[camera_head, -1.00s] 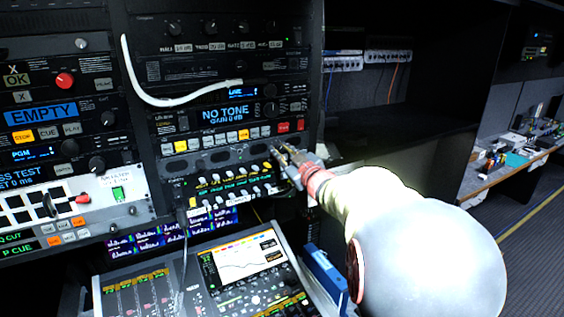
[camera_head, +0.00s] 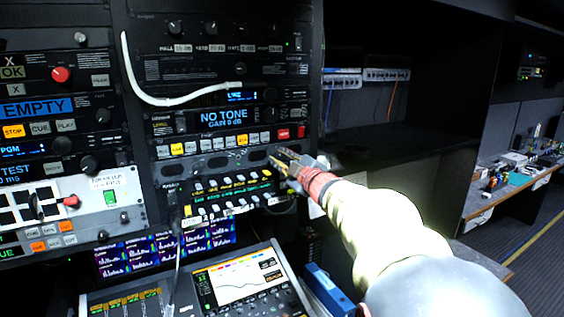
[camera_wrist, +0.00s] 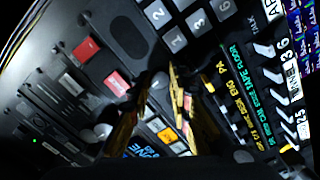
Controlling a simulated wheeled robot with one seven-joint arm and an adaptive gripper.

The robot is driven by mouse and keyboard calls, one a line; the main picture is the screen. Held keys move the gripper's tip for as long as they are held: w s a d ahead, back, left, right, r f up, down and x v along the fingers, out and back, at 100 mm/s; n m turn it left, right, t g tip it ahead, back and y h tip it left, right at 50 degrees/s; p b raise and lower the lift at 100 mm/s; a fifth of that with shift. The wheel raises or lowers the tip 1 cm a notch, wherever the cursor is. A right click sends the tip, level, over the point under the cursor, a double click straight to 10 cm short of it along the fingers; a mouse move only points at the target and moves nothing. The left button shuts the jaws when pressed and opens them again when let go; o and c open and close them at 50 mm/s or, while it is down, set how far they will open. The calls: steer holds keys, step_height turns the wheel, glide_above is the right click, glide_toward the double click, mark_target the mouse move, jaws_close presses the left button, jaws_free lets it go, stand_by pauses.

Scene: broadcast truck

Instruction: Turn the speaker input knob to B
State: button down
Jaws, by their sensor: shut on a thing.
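My gripper (camera_head: 282,160) is at the rack front, below the right end of the row of lit buttons under the "NO TONE" display. In the wrist view my gripper (camera_wrist: 158,88) has its two yellowish fingers close together against the panel. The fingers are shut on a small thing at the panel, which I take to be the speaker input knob. The fingers hide most of it. Its pointer and any A or B marks cannot be read.
The "NO TONE" unit (camera_head: 224,118) is just above the gripper. A switch panel (camera_head: 230,188) with yellow and green labels is just below. A mixing console (camera_head: 240,283) stands lower down. A white cable (camera_head: 180,101) loops over the upper rack. A dark open shelf (camera_head: 385,140) is on the right.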

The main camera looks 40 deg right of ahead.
steer(key=shift+f, duration=0.1)
steer(key=c, duration=1.6)
jaws_free()
steer(key=v, duration=1.2)
steer(key=shift+d, duration=0.1)
